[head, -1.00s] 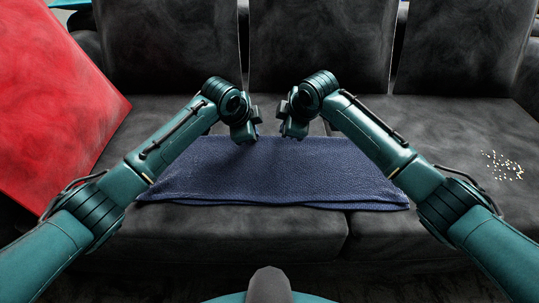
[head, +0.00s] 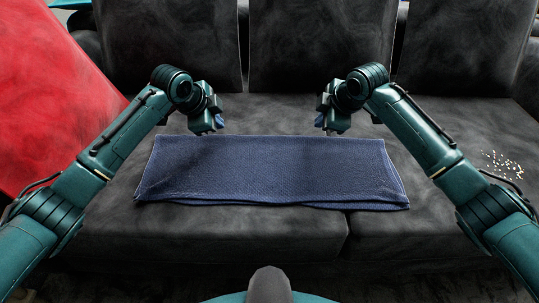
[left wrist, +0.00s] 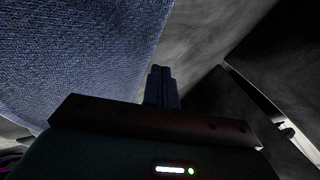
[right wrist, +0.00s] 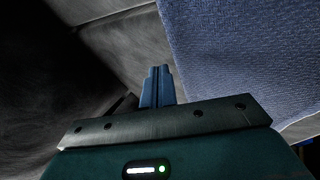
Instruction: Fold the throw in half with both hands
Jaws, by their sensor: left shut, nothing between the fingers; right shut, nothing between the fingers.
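The throw (head: 270,172) is a dark blue woven cloth lying flat on the sofa seat as a wide, doubled strip. Its layered edges show along the front and right side. My left gripper (head: 219,127) is shut and empty above the throw's far edge, left of its middle. My right gripper (head: 320,125) is shut and empty above the far edge, right of the middle. The left wrist view shows the closed fingers (left wrist: 161,88) beside the throw (left wrist: 75,55). The right wrist view shows the closed fingers (right wrist: 158,88) beside the throw (right wrist: 240,60).
The dark grey sofa (head: 440,115) has several back cushions (head: 320,45) behind the throw. A large red panel (head: 45,100) leans at the left. A small scatter of pale bits (head: 502,165) lies on the right seat. The seat between my grippers is clear.

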